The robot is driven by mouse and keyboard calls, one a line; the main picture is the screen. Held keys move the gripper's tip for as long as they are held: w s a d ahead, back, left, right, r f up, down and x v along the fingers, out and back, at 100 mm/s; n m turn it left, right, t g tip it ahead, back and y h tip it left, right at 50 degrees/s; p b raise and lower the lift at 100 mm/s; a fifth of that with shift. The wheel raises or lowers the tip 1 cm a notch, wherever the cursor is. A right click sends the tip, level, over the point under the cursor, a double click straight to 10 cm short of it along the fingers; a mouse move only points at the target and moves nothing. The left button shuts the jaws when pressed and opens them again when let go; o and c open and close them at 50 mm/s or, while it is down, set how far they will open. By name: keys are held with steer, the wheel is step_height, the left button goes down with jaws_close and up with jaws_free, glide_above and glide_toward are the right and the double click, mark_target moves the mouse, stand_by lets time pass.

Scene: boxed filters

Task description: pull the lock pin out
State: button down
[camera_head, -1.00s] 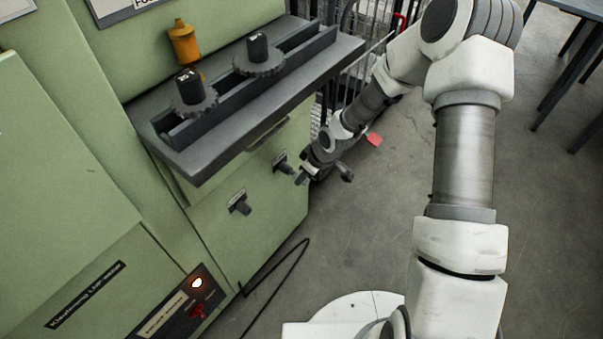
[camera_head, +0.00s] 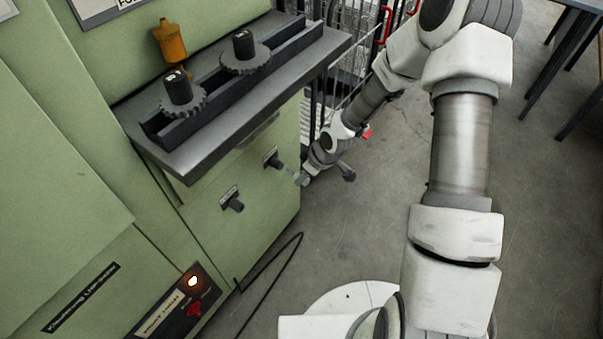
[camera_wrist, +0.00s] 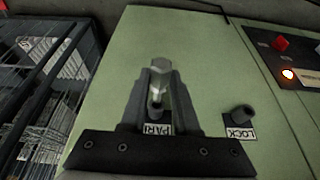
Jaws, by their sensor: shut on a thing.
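The lock pin (camera_wrist: 160,82) is a silvery metal piece with a six-sided end, clasped between the two dark fingers of my gripper (camera_wrist: 158,88) in the wrist view. My gripper (camera_head: 303,179) also shows in the head view, just right of the dark PARK boss (camera_head: 272,158) on the green cabinet front. In the wrist view the PARK boss (camera_wrist: 155,110) shows between the fingers, behind the pin; I cannot tell whether the pin's tip is in it. The dark LOCK boss (camera_wrist: 242,114) stands to the right, with no pin visible in it. It shows lower left in the head view (camera_head: 232,203).
A grey ledge (camera_head: 205,155) with two dark toothed knobs overhangs the cabinet front (camera_head: 255,225). A control panel (camera_head: 185,300) with a lit lamp and red switch is lower left. A wire cage (camera_head: 350,60) stands behind my arm. A black cable (camera_head: 268,265) hangs near the floor.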

steer(key=shift+s+d, duration=0.4)
steer(key=shift+d, duration=0.1)
steer(key=shift+s+d, duration=0.15)
steer(key=shift+d, duration=0.05)
steer(key=s+d+p, duration=0.2)
steer(key=s+d, duration=0.3)
steer(key=d, duration=0.2)
steer(key=shift+s, duration=0.25)
stand_by(0.7)
